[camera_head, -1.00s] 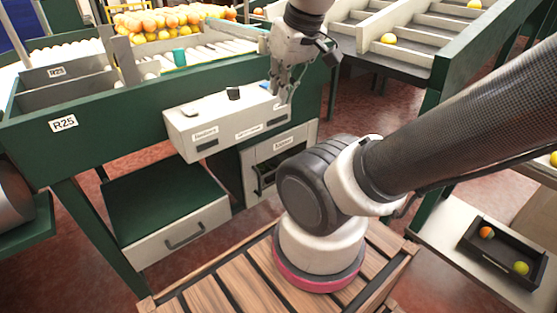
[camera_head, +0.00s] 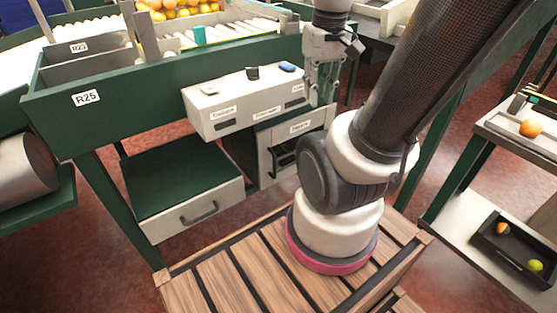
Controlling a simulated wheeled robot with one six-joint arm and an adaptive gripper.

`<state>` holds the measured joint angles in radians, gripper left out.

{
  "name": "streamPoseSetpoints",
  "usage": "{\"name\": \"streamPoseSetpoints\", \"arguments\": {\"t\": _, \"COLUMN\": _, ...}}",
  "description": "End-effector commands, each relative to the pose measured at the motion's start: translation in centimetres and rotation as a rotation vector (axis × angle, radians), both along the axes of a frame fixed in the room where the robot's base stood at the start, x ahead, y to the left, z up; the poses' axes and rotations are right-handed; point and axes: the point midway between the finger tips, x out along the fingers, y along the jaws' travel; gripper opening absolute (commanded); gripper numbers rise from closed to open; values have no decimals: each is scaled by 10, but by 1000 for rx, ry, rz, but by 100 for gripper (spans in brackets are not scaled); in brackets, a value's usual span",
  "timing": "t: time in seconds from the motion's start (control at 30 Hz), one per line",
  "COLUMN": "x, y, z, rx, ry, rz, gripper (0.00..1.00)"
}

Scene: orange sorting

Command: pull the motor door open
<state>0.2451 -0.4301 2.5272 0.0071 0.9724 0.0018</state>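The motor door looks to be the white-framed front (camera_head: 262,150) under the control box, with a small label at its top and a dark handle or recess in its middle. Its label is too small to read surely, and it seems shut. My gripper (camera_head: 321,102) points down above and to the right of this front, beside the right end of the control box. Its fingers look apart and hold nothing that I can see. Part of the front's right lower side is hidden behind my arm.
The white control box (camera_head: 245,105) with small knobs juts out above the door. A white drawer (camera_head: 195,212) with a dark handle sits to the lower left. The green bench (camera_head: 120,125) stands behind. A black tray (camera_head: 515,248) with two fruits lies at right.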

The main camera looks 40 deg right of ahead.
Motion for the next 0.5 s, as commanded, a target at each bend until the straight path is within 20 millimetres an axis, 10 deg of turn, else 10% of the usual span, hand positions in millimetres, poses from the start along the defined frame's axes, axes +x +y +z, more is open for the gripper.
{"name": "streamPoseSetpoints", "arguments": {"t": 0.5, "x": 2, "y": -40, "z": -158, "rx": 511, "ry": 511, "rz": -624, "gripper": 21}}
